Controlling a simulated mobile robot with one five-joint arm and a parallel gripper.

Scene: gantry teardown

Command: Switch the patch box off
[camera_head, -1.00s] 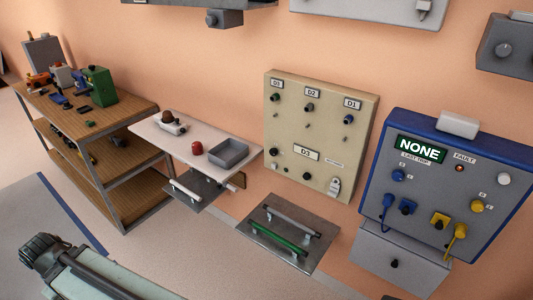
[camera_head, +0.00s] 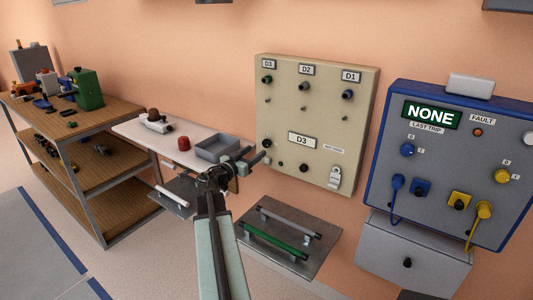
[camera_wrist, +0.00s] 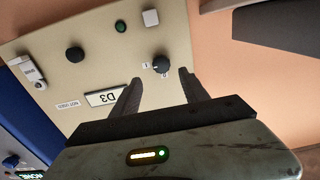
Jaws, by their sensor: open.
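A beige panel (camera_head: 330,100) labelled D1, D2 and D3 hangs on the wall. A blue-framed box (camera_head: 368,160) beside it has a NONE display, knobs and blue and yellow plugs. I cannot tell which is the patch box. My gripper (camera_head: 264,152) is open and empty at the beige panel's lower left. In the wrist view, where the panel appears upside down, a dark rotary knob (camera_wrist: 161,65) with a position mark beside it shows between and beyond my fingertips (camera_wrist: 160,77). The D3 label (camera_wrist: 106,97) is beside it. Contact with the knob cannot be told.
A grey plate (camera_head: 262,250) with green and grey handles juts out below the panel. A white shelf (camera_head: 140,128) left of my arm holds a grey bin (camera_head: 218,148) and a red object (camera_head: 184,143). A wooden rack (camera_head: 100,110) stands farther left.

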